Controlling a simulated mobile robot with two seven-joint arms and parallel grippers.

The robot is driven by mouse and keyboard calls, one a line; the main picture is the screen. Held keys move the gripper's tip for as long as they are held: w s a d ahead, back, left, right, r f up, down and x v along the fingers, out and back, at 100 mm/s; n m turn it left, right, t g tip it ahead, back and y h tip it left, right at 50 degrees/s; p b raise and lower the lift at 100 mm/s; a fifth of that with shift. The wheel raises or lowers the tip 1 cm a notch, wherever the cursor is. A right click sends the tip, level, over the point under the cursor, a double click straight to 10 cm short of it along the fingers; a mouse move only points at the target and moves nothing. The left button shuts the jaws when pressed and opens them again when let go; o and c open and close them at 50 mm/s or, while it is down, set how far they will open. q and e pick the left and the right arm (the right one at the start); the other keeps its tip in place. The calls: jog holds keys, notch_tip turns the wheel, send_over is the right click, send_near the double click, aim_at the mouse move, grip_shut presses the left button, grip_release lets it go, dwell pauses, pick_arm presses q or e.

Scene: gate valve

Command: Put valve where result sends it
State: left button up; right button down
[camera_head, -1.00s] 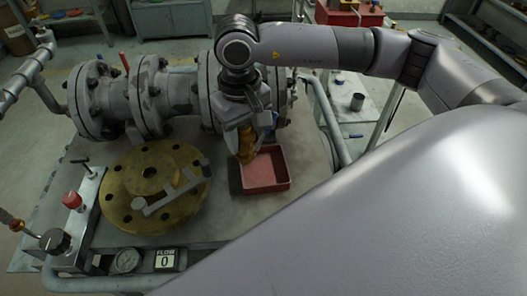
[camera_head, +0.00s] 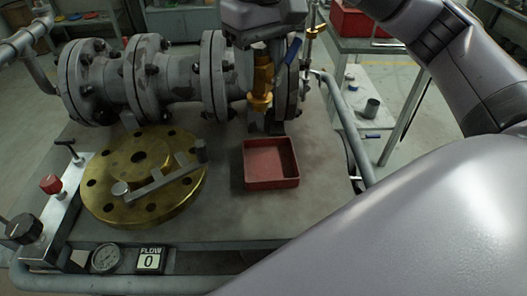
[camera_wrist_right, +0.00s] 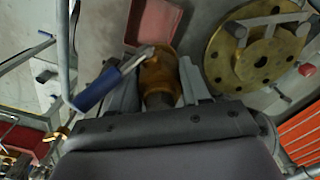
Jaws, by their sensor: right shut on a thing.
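My right gripper (camera_head: 264,98) is shut on a brass valve (camera_head: 261,75) with a blue lever handle (camera_head: 293,50). The valve is held upright in front of the right-hand flange of the grey pipe, behind the red tray (camera_head: 271,178). In the right wrist view, the brass valve (camera_wrist_right: 158,72) sits between the fingers of the gripper (camera_wrist_right: 160,88), with its blue handle (camera_wrist_right: 97,89) sticking out to the left. The red tray in that view (camera_wrist_right: 152,22) lies beyond the valve. The tray is empty. A display marked FLOW (camera_head: 149,261) reads 0. My left gripper is not in view.
The large grey flanged pipe (camera_head: 108,88) runs along the back of the table. A brass flange disc (camera_head: 97,205) with a grey lever on it lies left of the tray. A gauge (camera_head: 105,257) and a panel with knobs (camera_head: 38,222) stand at the left front. A red box (camera_head: 352,22) stands at the back.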

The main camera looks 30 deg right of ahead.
aim_at(260, 96)
notch_tip(260, 96, down, 17)
jog(key=shift+r+b, duration=0.15)
jog(key=shift+b, duration=0.3)
jog(key=c, duration=0.5)
grip_release()
notch_tip(260, 96, up, 12)
dwell(0.6)
